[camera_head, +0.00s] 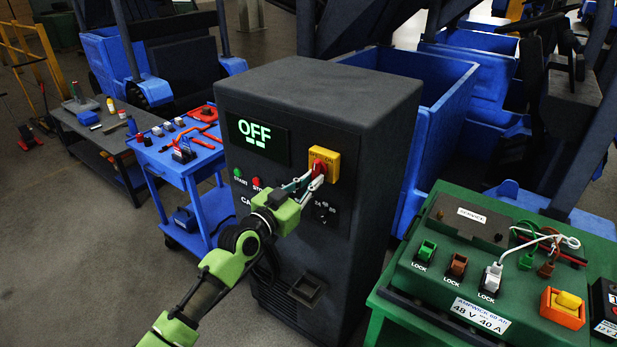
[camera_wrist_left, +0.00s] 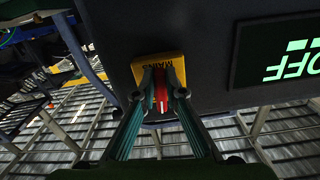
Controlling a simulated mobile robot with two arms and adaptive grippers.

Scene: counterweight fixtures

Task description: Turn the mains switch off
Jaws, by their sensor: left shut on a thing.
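The mains switch is a red knob (camera_head: 319,168) on a yellow plate (camera_head: 333,161), on the front of a dark charger cabinet (camera_head: 330,100). My left gripper (camera_head: 312,177) reaches it from the lower left and is shut on the red knob. In the left wrist view, the fingers (camera_wrist_left: 161,92) stand on both sides of the red knob (camera_wrist_left: 161,88), below the yellow plate (camera_wrist_left: 158,67) marked MAINS. The cabinet's display (camera_head: 257,138) reads OFF in green; part of it shows in the wrist view (camera_wrist_left: 285,58). My right gripper is not in view.
Green and red buttons (camera_head: 256,183) sit below the display. A green bench (camera_head: 430,305) with sockets and cables stands close at right. A blue cart (camera_head: 190,165) with tools stands at left. Blue bins (camera_head: 450,90) are behind. Floor at lower left is clear.

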